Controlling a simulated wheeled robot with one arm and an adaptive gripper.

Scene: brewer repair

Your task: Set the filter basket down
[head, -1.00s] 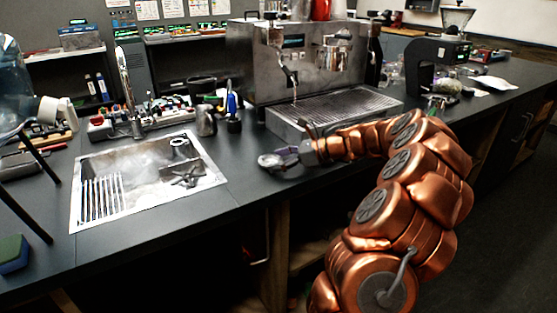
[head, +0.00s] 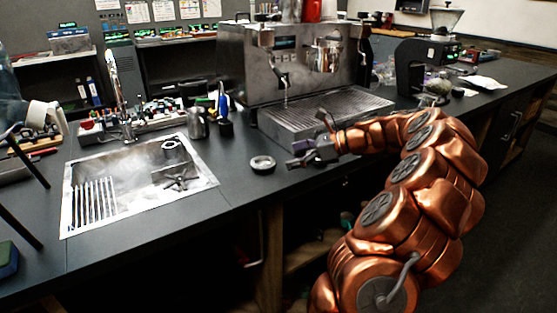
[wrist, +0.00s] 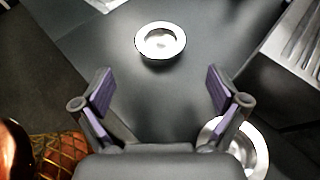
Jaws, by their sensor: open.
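The filter basket (head: 263,165), a small round metal cup with a rim, sits upright on the dark counter (head: 237,200) between the sink and the espresso machine. In the wrist view the basket (wrist: 160,42) lies beyond the fingertips, roughly centred between them, apart from both. My gripper (head: 307,143) is open and empty, just right of the basket in the head view. Both spread fingers of the gripper (wrist: 160,90) show in the wrist view.
The sink (head: 140,180) is left of the basket. The espresso machine's drip tray (head: 325,113) is behind my gripper. A round metal object (wrist: 252,150), partly hidden, shows by my right finger in the wrist view.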

